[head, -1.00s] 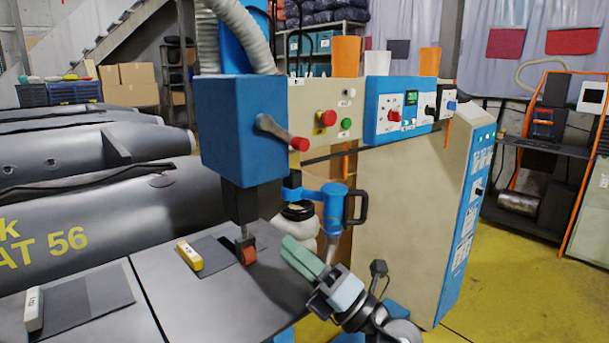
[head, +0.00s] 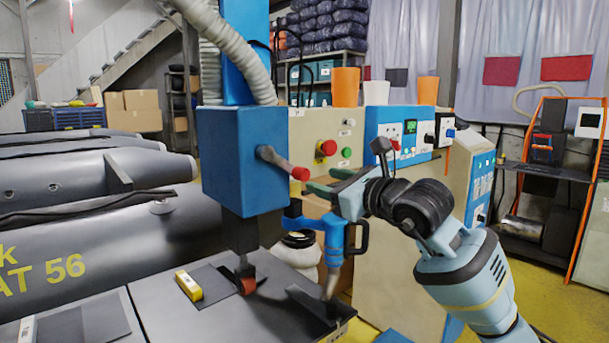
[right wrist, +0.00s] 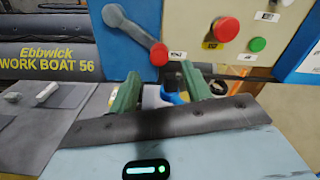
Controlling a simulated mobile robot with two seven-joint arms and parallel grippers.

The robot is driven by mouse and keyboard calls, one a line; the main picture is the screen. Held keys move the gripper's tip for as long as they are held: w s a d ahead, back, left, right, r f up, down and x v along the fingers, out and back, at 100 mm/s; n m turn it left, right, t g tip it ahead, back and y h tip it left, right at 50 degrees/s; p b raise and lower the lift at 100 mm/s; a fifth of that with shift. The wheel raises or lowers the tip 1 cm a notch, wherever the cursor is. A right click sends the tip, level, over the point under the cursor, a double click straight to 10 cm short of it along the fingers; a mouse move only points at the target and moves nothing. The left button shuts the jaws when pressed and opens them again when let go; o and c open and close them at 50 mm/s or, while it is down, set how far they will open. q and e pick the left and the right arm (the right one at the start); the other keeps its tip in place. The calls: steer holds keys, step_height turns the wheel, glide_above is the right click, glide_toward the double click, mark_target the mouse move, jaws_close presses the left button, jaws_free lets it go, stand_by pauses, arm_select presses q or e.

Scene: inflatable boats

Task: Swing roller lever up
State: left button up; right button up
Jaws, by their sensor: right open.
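The roller lever (head: 284,163) is a grey arm with a red knob (head: 301,174) on the front of a blue box (head: 240,160). It slopes down to the right. In the right wrist view the knob (right wrist: 159,54) shows just beyond the space between my fingertips. My right gripper (head: 322,182) has green fingers, is open and empty, and is close to the right of the knob; I cannot tell whether it touches. The orange-red roller (head: 247,285) hangs below the box at the table. My left gripper is out of view.
A blue torch-like tool (head: 333,235) stands just below my right gripper. A panel with a red button (head: 326,149) and a green button is behind the lever. Grey inflatable tubes (head: 90,225) fill the left.

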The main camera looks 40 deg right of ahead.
mark_target(307, 174)
steer(key=w, duration=0.2)
steer(key=w+p, duration=0.1)
steer(key=w, duration=0.3)
steer(key=shift+w+a+r, duration=0.1)
steer(key=shift+w+a, duration=0.1)
steer(key=shift+a, duration=0.1)
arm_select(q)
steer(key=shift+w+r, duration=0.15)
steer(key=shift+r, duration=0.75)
arm_select(e)
steer(key=shift+w, duration=0.5)
steer(key=c, duration=0.9)
jaws_close()
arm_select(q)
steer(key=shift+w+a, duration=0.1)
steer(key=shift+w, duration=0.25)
